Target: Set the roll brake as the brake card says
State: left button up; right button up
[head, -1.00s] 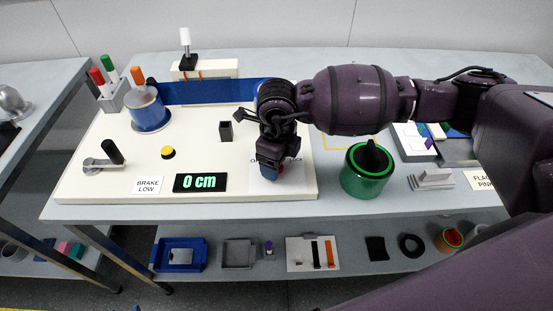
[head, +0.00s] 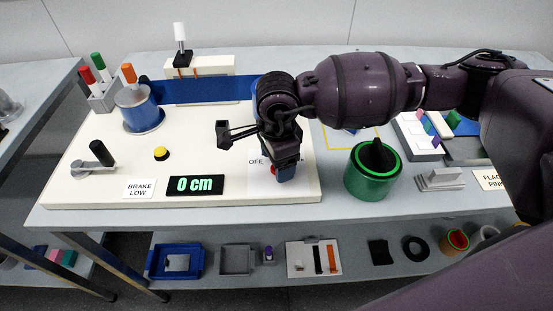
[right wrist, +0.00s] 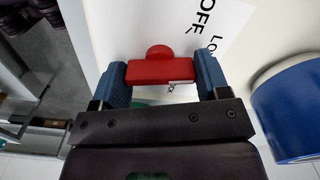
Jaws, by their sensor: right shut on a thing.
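The brake card (head: 139,188) lies at the front left of the white board and reads BRAKE LOW. The roll brake's red knob (right wrist: 160,72) sits on a white dial plate (head: 258,185) with OFF and LOW printed on it; other print is hidden or cut off. My right gripper (head: 284,172) points down over the plate. In the right wrist view its blue fingers (right wrist: 163,80) are shut on the red knob's two ends. In the head view only a bit of red shows beside the fingers. I cannot tell the knob's exact setting. My left gripper is not in view.
A display (head: 195,185) reads 0 cm. A crank (head: 98,163), yellow button (head: 161,153) and dark block (head: 222,134) stand left of my gripper. A blue roll (head: 138,110) and blue strip (head: 205,90) lie behind. A green canister (head: 371,180) stands close on the right.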

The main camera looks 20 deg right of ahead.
jog(key=shift+n, duration=0.6)
jog(key=o, duration=0.9)
jog(key=shift+r, duration=0.1)
notch_tip(320, 180, up, 11)
jog(key=shift+f+p, duration=0.15)
jog(key=shift+p, duration=0.2)
